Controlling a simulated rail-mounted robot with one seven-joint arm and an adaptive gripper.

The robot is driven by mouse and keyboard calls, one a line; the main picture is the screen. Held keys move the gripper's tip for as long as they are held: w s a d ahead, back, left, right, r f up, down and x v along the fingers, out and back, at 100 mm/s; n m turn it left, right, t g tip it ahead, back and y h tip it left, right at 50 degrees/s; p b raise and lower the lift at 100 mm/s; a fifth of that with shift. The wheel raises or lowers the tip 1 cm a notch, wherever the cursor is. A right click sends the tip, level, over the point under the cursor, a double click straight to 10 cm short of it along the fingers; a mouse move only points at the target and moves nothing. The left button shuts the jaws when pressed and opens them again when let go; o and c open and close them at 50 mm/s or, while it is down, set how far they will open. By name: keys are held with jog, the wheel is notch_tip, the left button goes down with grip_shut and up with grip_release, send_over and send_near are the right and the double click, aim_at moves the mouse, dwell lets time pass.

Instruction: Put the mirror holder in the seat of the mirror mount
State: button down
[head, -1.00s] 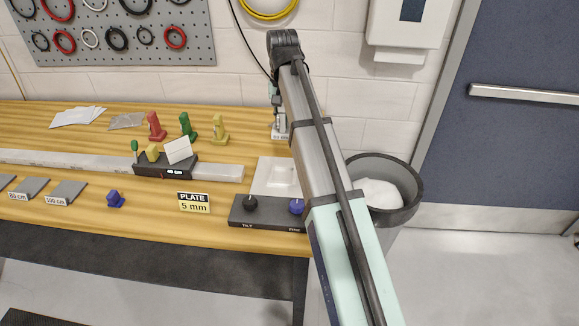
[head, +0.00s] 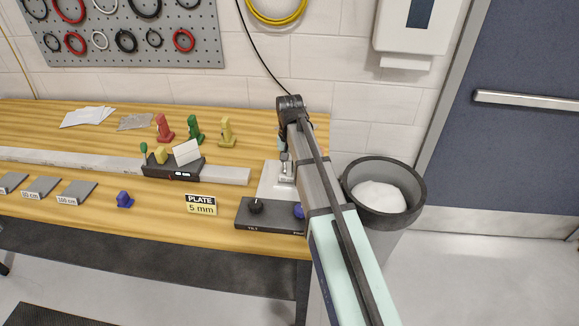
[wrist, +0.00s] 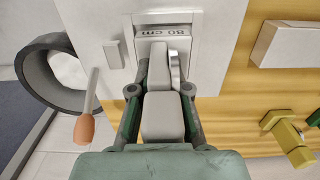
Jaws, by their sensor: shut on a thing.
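My gripper (wrist: 161,88) is shut on the grey mirror holder (wrist: 156,57), which bears an "80 cm" label and a thin round-edged part on its right side. In the head view my gripper (head: 286,152) points down with the holder (head: 286,170) over the white mirror mount (head: 268,190). In the wrist view the label end lies within the rectangular frame of the mount's seat (wrist: 132,22). The holder looks upright; I cannot tell whether it touches the seat's floor. My arm hides the mount's right part in the head view.
A lever with an orange knob (wrist: 85,128) sticks out beside the mount. The dark knob box (head: 265,215) stands in front. A grey bin (head: 384,190) is to the right. A rail carriage (head: 174,168) and red, green and yellow pieces (head: 227,132) are to the left.

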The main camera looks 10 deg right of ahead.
jog(key=shift+f, duration=0.7)
jog(key=shift+f, duration=0.15)
jog(key=c, duration=1.1)
grip_release()
jog(key=shift+c, duration=0.2)
notch_tip(320, 180, up, 12)
jog(key=shift+r+b, duration=0.15)
jog(key=shift+b, duration=0.95)
